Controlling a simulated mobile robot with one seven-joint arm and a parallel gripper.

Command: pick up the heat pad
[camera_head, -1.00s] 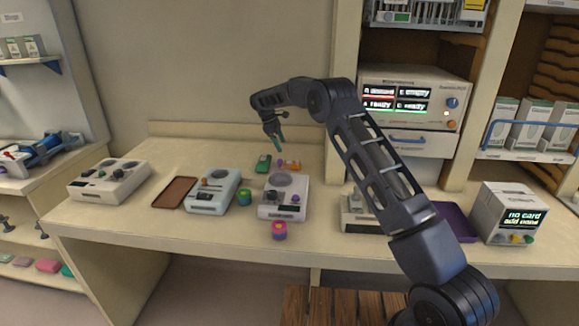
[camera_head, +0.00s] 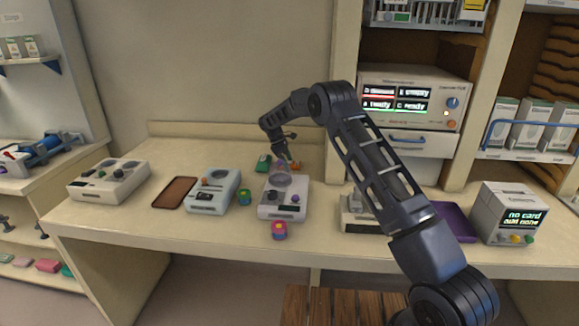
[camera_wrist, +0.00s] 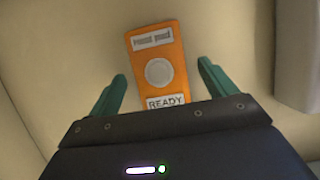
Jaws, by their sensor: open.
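The heat pad (camera_wrist: 158,62) is a flat orange rectangle with a round grey disc, a top label that seems to read "Heat pad", and a "READY" label. It lies on the bench top in the wrist view, its near end between my fingers. My gripper (camera_wrist: 162,88) is open, with one green finger on each side of the pad and gaps to both. In the head view my gripper (camera_head: 287,163) hangs low over the back of the bench, and a small orange part of the pad (camera_head: 296,166) shows beside it.
A white device with a round top (camera_head: 284,199) stands just in front of my gripper.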

